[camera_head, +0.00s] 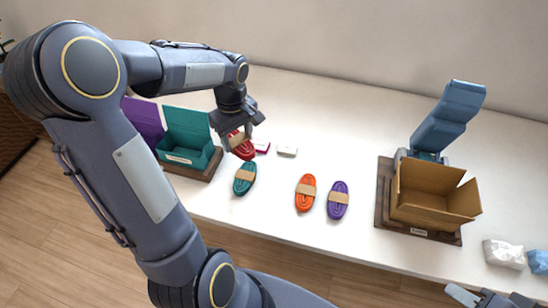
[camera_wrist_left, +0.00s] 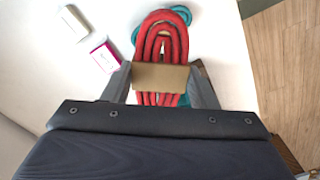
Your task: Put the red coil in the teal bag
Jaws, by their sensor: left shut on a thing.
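The red coil (camera_head: 243,149) is an oval of red cord with a tan band. My left gripper (camera_head: 238,126) is shut on it. In the left wrist view the coil (camera_wrist_left: 160,38) sits between the two fingers at its band, above the table. The teal bag (camera_head: 187,135) stands open on a wooden base at the left of the table, just left of my left gripper. A teal patch below the coil in the wrist view is mostly hidden. My right gripper (camera_head: 490,299) is at the bottom right, cut off by the picture edge.
A purple bag (camera_head: 144,118) stands beside the teal one, partly behind my arm. A teal coil (camera_head: 245,178), an orange coil (camera_head: 305,192) and a purple coil (camera_head: 338,200) lie on the table. A pink box (camera_head: 262,147), a white box (camera_head: 287,152) and an open cardboard box (camera_head: 432,212) stand nearby.

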